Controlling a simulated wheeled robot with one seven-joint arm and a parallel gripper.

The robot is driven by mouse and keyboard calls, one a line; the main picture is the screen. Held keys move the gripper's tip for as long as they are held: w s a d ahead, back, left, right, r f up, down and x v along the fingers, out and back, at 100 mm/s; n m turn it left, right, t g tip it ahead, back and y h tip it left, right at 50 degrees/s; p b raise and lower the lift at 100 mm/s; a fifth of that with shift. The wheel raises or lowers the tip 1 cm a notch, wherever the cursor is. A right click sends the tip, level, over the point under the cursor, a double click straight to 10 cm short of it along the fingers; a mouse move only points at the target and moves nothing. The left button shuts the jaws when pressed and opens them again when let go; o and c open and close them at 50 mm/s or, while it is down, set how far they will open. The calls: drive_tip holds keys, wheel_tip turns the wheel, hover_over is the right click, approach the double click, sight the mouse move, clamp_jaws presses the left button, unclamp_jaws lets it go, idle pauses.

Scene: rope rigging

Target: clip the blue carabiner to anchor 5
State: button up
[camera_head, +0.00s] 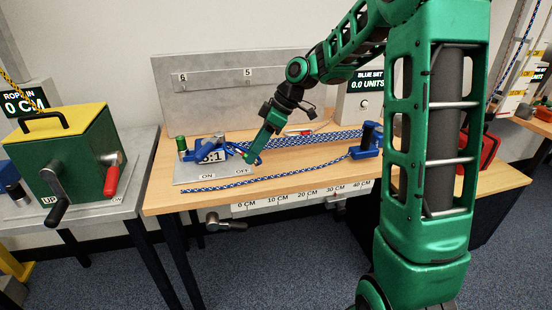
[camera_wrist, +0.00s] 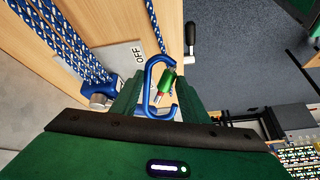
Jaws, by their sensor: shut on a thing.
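My green gripper (camera_wrist: 150,102) is shut on the blue carabiner (camera_wrist: 149,77), which has a green sleeve on its gate. The carabiner stands out beyond the fingertips in the wrist view. In the head view my gripper (camera_head: 248,157) is low over the bench beside the blue 3:1 pulley block, and the carabiner is too small there to make out clearly. Anchor 5 (camera_head: 248,83) is a labelled point on the grey back panel (camera_head: 215,92), above and behind my gripper. Anchor 6 (camera_head: 183,86) is to its left.
The 3:1 block (camera_head: 210,156) sits on a grey ON/OFF plate (camera_head: 195,181). Blue-white ropes (camera_head: 310,140) run right across the wooden bench (camera_head: 160,206) to a blue cleat (camera_head: 367,143). A display box (camera_head: 362,100) stands behind. A green winch (camera_head: 75,155) is at left.

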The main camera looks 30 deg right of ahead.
drive_tip(key=w+a+r+m+t+y, duration=0.1)
drive_tip(key=w+a+r+t, duration=0.1)
drive_tip(key=a, duration=0.3)
drive_tip(key=w+a+r+m+t+y, duration=0.1)
drive_tip(key=w+a+r+m+t, duration=0.1)
drive_tip(key=w+a+t, duration=0.1)
drive_tip(key=w+a+r+m+t+y, duration=0.1)
drive_tip(key=w+a+r+t, duration=0.1)
drive_tip(key=a+t, duration=0.2)
drive_tip(key=shift+w+a+m+t, duration=0.2)
drive_tip(key=shift+a+m+t, duration=0.15)
drive_tip(key=shift+a, duration=0.95)
drive_tip(key=a+t, duration=0.1)
drive_tip(key=w+a+r+t+y, duration=0.1)
drive_tip(key=shift+w+m+t, duration=0.1)
drive_tip(key=shift+m+t, duration=0.15)
drive_tip(key=shift+t, duration=0.1)
